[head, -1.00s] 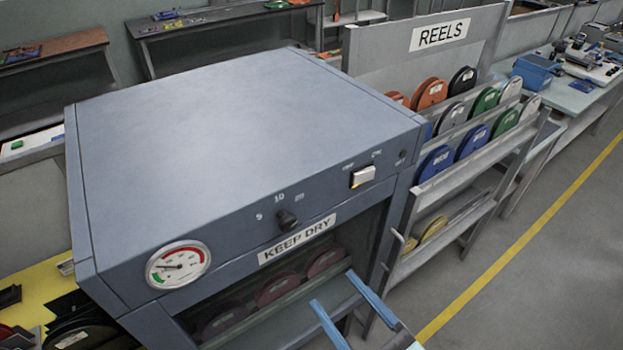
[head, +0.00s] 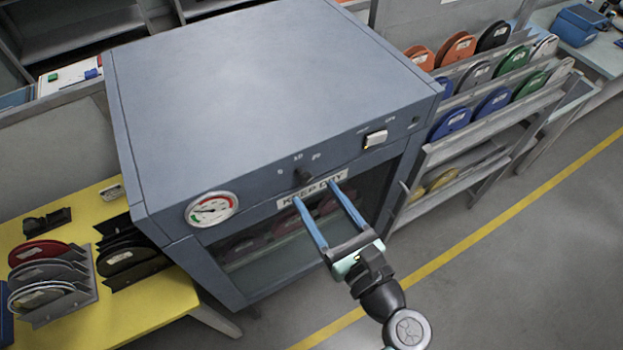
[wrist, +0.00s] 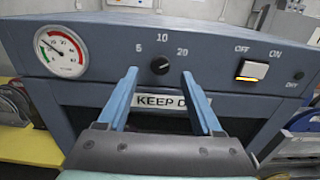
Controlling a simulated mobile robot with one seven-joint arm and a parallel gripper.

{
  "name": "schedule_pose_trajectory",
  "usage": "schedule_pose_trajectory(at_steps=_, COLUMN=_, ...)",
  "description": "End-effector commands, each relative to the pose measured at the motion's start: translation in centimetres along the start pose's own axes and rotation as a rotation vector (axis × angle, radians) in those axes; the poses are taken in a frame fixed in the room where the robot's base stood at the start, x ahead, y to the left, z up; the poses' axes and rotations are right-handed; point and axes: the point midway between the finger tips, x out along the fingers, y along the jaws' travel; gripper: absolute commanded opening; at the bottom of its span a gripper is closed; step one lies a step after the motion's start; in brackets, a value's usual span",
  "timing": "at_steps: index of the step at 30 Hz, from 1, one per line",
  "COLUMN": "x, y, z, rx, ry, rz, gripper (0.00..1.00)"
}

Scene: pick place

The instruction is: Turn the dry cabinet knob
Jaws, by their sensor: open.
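The dry cabinet (head: 270,85) is a blue-grey box with a glass front and a "KEEP DRY" label. Its black knob (head: 304,176) sits on the upper front panel, below the marks 5, 10 and 20. In the wrist view the knob (wrist: 160,65) appears between and just beyond my two blue fingertips. My gripper (head: 314,192) is open and empty, in front of the panel by the label. The fingers (wrist: 158,74) partly cover the label's ends in the wrist view. I cannot tell whether they touch the panel.
A round gauge (head: 211,209) is left of the knob, and a lit OFF/ON switch (head: 375,139) is right of it. A reel rack (head: 480,120) stands right of the cabinet. A yellow table (head: 160,290) with reels is at left. Floor at right is clear.

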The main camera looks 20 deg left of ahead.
Motion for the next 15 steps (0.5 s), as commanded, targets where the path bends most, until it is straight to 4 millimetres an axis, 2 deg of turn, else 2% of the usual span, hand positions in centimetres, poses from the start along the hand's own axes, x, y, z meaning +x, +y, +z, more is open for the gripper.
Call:
schedule_pose_trajectory(at_steps=3, x=1.8, y=0.1, z=0.2, rx=0.001, ry=0.000, rz=0.003, gripper=0.67)
schedule_pose_trajectory(at_steps=6, x=2.7, y=0.1, z=0.1, rx=0.001, ry=0.000, rz=0.002, gripper=0.67)
schedule_pose_trajectory(at_steps=15, x=3.3, y=0.0, z=0.0, rx=-0.001, ry=0.000, rz=0.000, gripper=0.67)
